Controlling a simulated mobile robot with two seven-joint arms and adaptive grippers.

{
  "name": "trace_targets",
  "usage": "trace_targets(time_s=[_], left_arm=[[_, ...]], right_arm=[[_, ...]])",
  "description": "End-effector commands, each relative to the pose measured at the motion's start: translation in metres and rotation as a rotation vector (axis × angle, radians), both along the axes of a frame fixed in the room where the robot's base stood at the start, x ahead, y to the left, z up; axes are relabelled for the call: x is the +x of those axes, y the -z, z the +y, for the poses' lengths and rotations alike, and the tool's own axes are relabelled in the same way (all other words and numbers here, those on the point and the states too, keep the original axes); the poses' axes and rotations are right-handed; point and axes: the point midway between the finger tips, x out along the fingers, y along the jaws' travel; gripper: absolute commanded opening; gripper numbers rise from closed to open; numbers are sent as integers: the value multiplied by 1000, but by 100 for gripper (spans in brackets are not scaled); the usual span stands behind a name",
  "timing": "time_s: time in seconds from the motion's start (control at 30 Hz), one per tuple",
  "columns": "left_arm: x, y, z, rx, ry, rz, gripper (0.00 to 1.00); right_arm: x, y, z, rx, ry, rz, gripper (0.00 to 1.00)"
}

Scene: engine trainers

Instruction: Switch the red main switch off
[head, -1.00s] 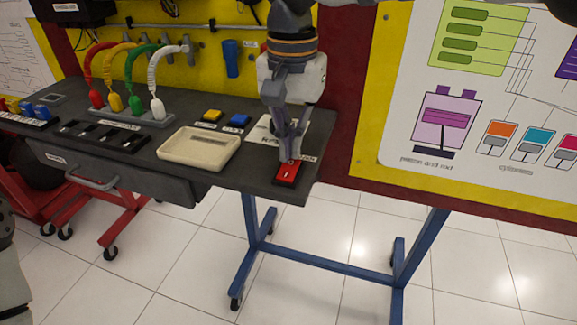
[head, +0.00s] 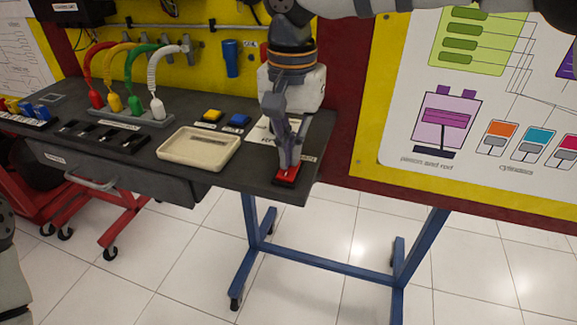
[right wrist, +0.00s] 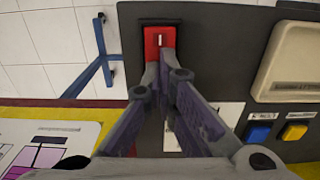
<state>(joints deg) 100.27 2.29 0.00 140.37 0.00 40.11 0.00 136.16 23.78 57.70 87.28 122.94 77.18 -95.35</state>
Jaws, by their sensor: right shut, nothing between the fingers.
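The red main switch (head: 285,175) is a red rocker in a black frame at the near right corner of the grey bench. In the right wrist view the red switch (right wrist: 159,38) shows a white mark on its far half. My right gripper (head: 288,166) points down with its fingertips at the rocker, hiding part of it. In the right wrist view its fingers (right wrist: 162,60) are closed together over the rocker's near end; I cannot tell whether they press it. My left gripper is not in view; part of my arm shows at the left edge.
A cream tray (head: 199,168) lies left of the switch. A yellow button (head: 212,115) and a blue button (head: 238,120) sit behind it. Coloured cables (head: 127,75) stand at the back left. A wall poster (head: 480,140) is on the right, above open tiled floor.

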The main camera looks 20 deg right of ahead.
Motion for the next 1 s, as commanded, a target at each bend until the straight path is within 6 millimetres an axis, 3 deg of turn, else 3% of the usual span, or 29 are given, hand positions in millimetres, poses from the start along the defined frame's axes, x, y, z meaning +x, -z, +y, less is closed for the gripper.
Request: trace_targets(time_s=[0.33, 1.0], left_arm=[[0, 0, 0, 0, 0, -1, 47], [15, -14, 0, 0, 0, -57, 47]], right_arm=[[0, 2, 0, 0, 0, 1, 0], [0, -65, 0, 1, 0, -2, 0]])
